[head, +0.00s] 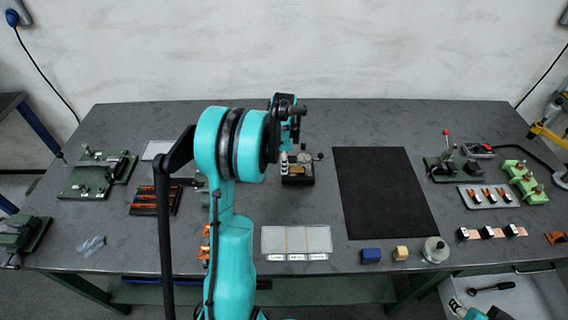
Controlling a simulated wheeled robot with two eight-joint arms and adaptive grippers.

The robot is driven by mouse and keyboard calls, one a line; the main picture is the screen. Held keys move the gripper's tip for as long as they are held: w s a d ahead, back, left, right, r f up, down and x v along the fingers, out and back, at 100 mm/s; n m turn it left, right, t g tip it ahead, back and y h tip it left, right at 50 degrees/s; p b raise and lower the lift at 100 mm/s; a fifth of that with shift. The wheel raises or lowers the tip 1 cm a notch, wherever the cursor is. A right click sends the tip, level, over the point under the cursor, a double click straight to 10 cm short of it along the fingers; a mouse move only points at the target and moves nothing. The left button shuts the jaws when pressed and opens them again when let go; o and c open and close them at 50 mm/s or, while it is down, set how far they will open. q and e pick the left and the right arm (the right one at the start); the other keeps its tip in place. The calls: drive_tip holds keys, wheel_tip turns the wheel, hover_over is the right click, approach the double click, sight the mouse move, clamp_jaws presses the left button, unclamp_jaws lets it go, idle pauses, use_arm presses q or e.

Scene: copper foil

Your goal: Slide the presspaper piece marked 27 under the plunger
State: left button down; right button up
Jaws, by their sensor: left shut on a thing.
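My left arm reaches in from the bottom, and its gripper (287,140) is over the small dark gauge (299,180) at the table's middle. The gauge has a round dial (304,157) and a dark knob at its right; the plunger tip is too small to make out. A small tan-brown piece (290,169), which looks like the presspaper piece, shows low at the gauge, below the gripper. The gripper is shut on it as far as I can tell; the fingertips are small and partly hidden by the wrist. No number is readable.
A pale three-part tray (270,240) with labels lies in front of the gauge. A black mat (385,190) is to its right. A blue block (370,256), a tan block (401,253) and a round metal weight (435,250) stand along the front edge. Fixtures crowd both table sides.

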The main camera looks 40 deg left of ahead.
use_arm(q)
drive_tip(key=shift+w+d, duration=0.5)
drive_tip(key=shift+d, duration=0.05)
idle(0.9)
drive_tip(key=shift+f, duration=0.1)
idle(0.3)
drive_tip(key=c, duration=1.5)
unclamp_jaws()
drive_tip(key=shift+o, duration=0.2)
drive_tip(key=shift+r, duration=0.2)
drive_tip(key=shift+r+p, duration=0.9)
drive_tip(key=shift+r, duration=0.45)
